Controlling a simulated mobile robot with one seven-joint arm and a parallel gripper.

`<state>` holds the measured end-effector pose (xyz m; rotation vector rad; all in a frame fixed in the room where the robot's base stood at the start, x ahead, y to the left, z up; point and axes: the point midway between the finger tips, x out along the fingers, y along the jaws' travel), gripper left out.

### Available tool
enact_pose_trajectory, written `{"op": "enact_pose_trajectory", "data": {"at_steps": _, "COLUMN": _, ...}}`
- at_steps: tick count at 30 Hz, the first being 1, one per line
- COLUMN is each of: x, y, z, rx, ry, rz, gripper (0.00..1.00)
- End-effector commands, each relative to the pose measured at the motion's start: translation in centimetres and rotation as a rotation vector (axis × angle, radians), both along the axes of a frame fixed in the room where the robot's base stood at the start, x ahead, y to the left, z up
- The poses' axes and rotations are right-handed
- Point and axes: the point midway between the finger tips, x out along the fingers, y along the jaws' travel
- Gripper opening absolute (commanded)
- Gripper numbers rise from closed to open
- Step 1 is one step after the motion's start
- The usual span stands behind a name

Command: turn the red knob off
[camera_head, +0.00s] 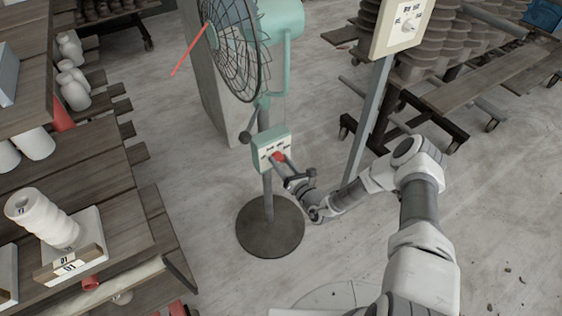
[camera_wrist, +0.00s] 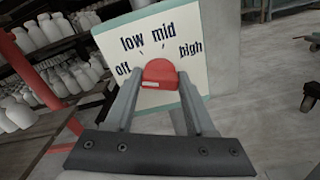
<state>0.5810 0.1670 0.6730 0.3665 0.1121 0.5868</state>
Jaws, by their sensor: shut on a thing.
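The red knob (camera_head: 277,156) sits on the front of a teal control box (camera_head: 268,138) on the stand of a teal fan (camera_head: 283,20). In the wrist view the red knob (camera_wrist: 160,73) is in front of a pale plate (camera_wrist: 180,45) lettered off, low, mid and high. A small white mark shows on the knob's lower left edge. My gripper (camera_head: 281,160) reaches the box from the right. In the wrist view its two fingers (camera_wrist: 160,85) are shut on the knob, one on each side. The knob's setting is not clear.
The fan's round base (camera_head: 270,228) stands on the floor. A grey post with a cream panel (camera_head: 402,28) rises behind my arm. Wooden tables with white pottery (camera_head: 45,220) stand at left. Racks of brown pots (camera_head: 440,50) stand at back right. A red streamer (camera_head: 188,52) juts from the fan.

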Motion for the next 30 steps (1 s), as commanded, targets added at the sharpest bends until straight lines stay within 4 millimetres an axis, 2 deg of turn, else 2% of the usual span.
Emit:
{"op": "enact_pose_trajectory", "data": {"at_steps": 6, "x": 0.0, "y": 0.0, "z": 0.0, "rx": -0.003, "ry": -0.001, "rz": 0.000, "gripper": 0.00}}
{"op": "enact_pose_trajectory", "data": {"at_steps": 7, "x": 0.0, "y": 0.0, "z": 0.0, "rx": -0.003, "ry": -0.001, "rz": 0.000, "gripper": 0.57}}
{"op": "enact_pose_trajectory", "data": {"at_steps": 12, "x": 0.0, "y": 0.0, "z": 0.0, "rx": -0.002, "ry": 0.000, "rz": 0.000, "gripper": 0.85}}
{"op": "enact_pose_trajectory", "data": {"at_steps": 23, "x": -0.4, "y": -0.3, "z": 0.0, "rx": -0.001, "ry": 0.001, "rz": -0.001, "gripper": 0.85}}
{"op": "enact_pose_trajectory", "data": {"at_steps": 26, "x": -1.3, "y": -1.0, "z": 0.0, "rx": -0.001, "ry": 0.003, "rz": -0.001, "gripper": 0.85}}
{"op": "enact_pose_trajectory", "data": {"at_steps": 30, "x": -3.8, "y": -2.7, "z": 0.0, "rx": -0.001, "ry": 0.004, "rz": -0.002, "gripper": 0.85}}
